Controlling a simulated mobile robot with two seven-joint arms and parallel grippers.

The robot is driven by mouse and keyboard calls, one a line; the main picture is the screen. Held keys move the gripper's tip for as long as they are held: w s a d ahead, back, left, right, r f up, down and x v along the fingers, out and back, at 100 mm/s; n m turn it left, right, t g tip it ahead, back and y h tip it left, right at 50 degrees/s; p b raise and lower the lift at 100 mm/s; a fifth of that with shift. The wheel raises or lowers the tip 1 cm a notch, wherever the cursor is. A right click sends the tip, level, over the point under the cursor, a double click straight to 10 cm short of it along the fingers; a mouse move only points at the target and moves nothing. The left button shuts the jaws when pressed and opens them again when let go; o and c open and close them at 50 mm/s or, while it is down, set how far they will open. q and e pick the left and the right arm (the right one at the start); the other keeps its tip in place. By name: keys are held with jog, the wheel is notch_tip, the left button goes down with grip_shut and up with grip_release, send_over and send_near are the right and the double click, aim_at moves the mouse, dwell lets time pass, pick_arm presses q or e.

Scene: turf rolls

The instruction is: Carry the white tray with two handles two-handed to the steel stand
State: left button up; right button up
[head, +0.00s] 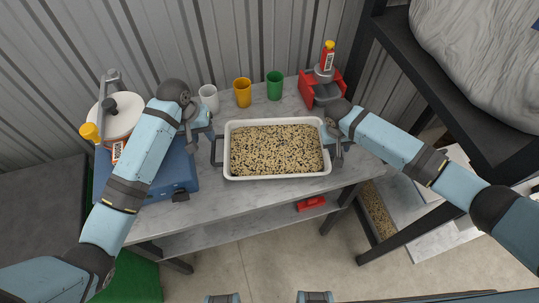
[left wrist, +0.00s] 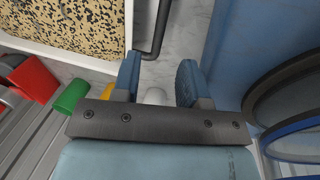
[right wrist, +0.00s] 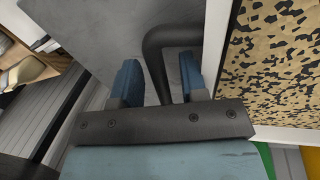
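The white tray (head: 229,171) lies on the marble-look table, filled with speckled tan and black grains. Its dark left handle (head: 215,152) also shows in the left wrist view (left wrist: 162,25). My left gripper (head: 200,128) is open and empty beside that handle, the bar just ahead of its fingertips. My right gripper (head: 335,138) is at the tray's right end. In the right wrist view the right handle (right wrist: 155,65) passes between its open fingers, with gaps showing. A dark grey surface (head: 40,205) at the far left may be the steel stand; I cannot tell for sure.
White (head: 209,97), yellow (head: 242,92) and green (head: 274,86) cups stand behind the tray. A blue scale-like unit (head: 175,172) is close on the left, a red device (head: 321,90) at back right. A dark frame (head: 375,50) rises at right.

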jog(key=shift+r, duration=0.2)
pick_arm(q)
jog(key=r, duration=0.3)
jog(key=shift+a+r, duration=0.1)
jog(key=shift+a, duration=0.25)
pick_arm(e)
notch_tip(320, 180, up, 11)
jog(key=a, duration=0.2)
jog(key=shift+a+r, duration=0.15)
jog(key=shift+r, duration=0.05)
pick_arm(q)
jog(key=shift+s, duration=0.1)
pick_arm(e)
jog(key=shift+f, duration=0.1)
